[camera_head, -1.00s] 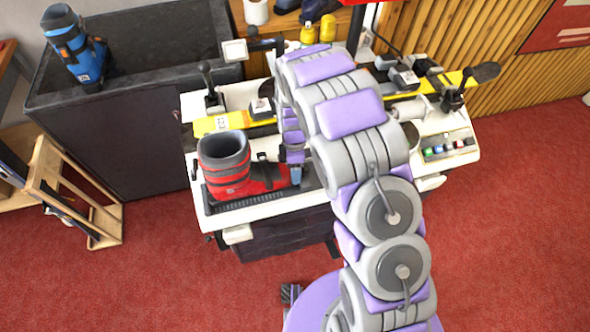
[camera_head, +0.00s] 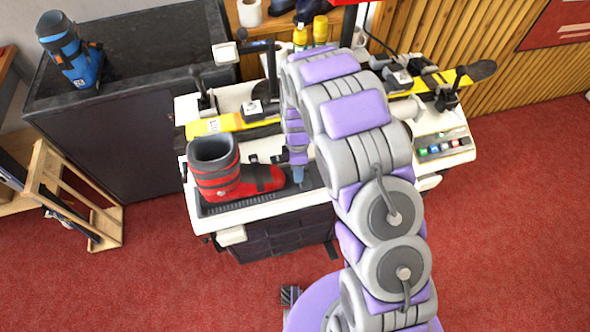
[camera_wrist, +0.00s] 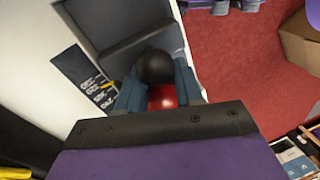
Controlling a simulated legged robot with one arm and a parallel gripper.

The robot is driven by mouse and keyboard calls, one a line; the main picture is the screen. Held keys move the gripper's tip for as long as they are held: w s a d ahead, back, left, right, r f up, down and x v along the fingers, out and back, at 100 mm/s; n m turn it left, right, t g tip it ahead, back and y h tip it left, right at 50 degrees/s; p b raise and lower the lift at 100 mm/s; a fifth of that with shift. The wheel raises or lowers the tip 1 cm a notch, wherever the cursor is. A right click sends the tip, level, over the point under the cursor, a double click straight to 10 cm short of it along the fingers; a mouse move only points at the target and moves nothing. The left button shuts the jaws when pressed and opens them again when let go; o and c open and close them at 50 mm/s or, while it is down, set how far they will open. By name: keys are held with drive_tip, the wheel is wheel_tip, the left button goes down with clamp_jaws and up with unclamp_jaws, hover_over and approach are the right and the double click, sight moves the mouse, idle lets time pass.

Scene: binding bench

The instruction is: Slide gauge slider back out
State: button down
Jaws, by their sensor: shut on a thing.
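My gripper (camera_head: 298,175) is low over the bench, just right of the toe of the red boot (camera_head: 217,175). In the wrist view my gripper (camera_wrist: 158,92) is shut, its two blue-grey fingers on either side of a round red knob (camera_wrist: 162,97). A black ball (camera_wrist: 155,66) shows just beyond the knob, between the fingers. The knob appears to belong to the gauge slider, whose body I cannot make out. The boot stands upright on a dark, marked gauge track (camera_head: 232,207) along the bench's front. A small gap shows between toe and gripper.
A yellow ski (camera_head: 215,125) lies clamped across the white bench (camera_head: 215,222) behind the boot. Clamp levers (camera_head: 203,95) rise at its left. A button panel (camera_head: 445,148) is at right. A blue boot (camera_head: 75,55) stands on the dark cabinet (camera_head: 130,65).

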drive_tip(key=shift+d, duration=0.5)
drive_tip(key=shift+s+a+r, duration=0.15)
drive_tip(key=shift+s+r, duration=0.05)
drive_tip(key=shift+s, duration=0.05)
drive_tip(key=shift+a, duration=0.3)
drive_tip(key=shift+a+f, duration=0.2)
drive_tip(key=shift+a, duration=0.5)
drive_tip(key=shift+d+r, duration=0.1)
drive_tip(key=shift+d, duration=0.8)
drive_tip(key=c, duration=1.2)
unclamp_jaws()
drive_tip(key=shift+a, duration=0.75)
drive_tip(key=shift+c, duration=0.2)
drive_tip(key=o, duration=0.3)
drive_tip(key=shift+d, duration=0.2)
drive_tip(key=shift+o, duration=0.9)
drive_tip(key=shift+d, duration=0.4)
drive_tip(key=shift+w+a+r, duration=0.1)
drive_tip(key=shift+a+r, duration=0.05)
drive_tip(key=w+r+p, duration=0.3)
drive_tip(key=r, duration=1.3)
drive_tip(key=shift+w+r, duration=0.15)
drive_tip(key=shift+r, duration=0.2)
